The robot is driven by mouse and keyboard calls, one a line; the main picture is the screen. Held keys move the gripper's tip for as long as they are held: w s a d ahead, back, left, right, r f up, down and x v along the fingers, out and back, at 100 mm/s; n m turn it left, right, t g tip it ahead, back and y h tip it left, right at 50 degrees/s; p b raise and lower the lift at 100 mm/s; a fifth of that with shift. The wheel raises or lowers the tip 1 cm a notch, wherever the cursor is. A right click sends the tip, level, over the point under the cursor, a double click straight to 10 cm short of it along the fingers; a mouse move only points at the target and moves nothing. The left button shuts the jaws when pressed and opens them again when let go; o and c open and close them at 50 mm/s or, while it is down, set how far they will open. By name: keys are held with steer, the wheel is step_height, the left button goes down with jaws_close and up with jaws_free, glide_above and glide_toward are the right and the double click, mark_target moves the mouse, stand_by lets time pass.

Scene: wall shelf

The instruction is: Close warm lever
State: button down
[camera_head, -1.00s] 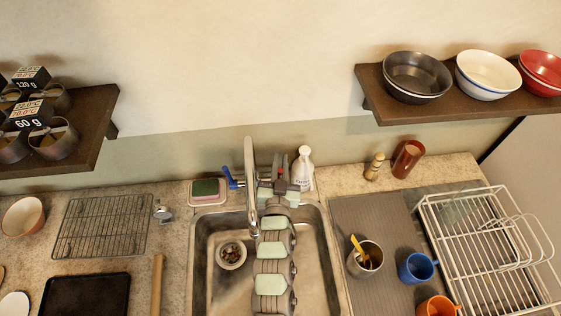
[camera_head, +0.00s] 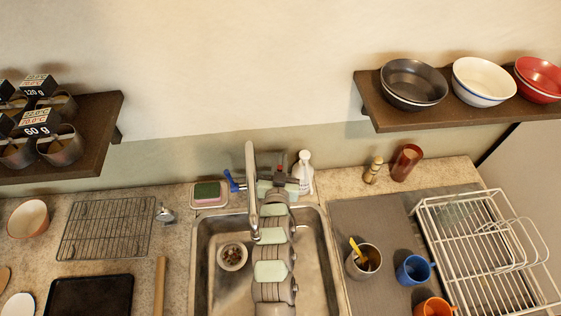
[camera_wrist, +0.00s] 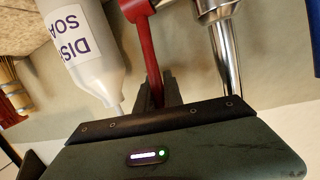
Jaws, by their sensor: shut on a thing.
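The red warm lever (camera_head: 279,168) stands behind the chrome faucet (camera_head: 250,185), mostly hidden by my arm in the head view. In the wrist view the red lever (camera_wrist: 149,50) runs down between the dark fingers of my gripper (camera_wrist: 163,92). My gripper is shut on it. In the head view my gripper (camera_head: 279,184) is at the back of the sink, right of the spout, and its fingertips are hard to make out. The blue lever (camera_head: 231,181) is left of the spout and sticks out to the left.
A white dish soap bottle (camera_head: 304,173) stands close to the right of my gripper. A sponge (camera_head: 208,192) is on the left. Shelves (camera_head: 375,112) are on both sides; a dish rack (camera_head: 480,240) stands right.

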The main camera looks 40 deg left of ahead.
stand_by(0.3)
steer(key=c, duration=1.5)
jaws_free()
steer(key=shift+a, duration=0.1)
steer(key=v, duration=1)
steer(key=shift+s+d+r+b, duration=0.25)
steer(key=shift+d+b, duration=0.05)
steer(key=shift+b, duration=0.1)
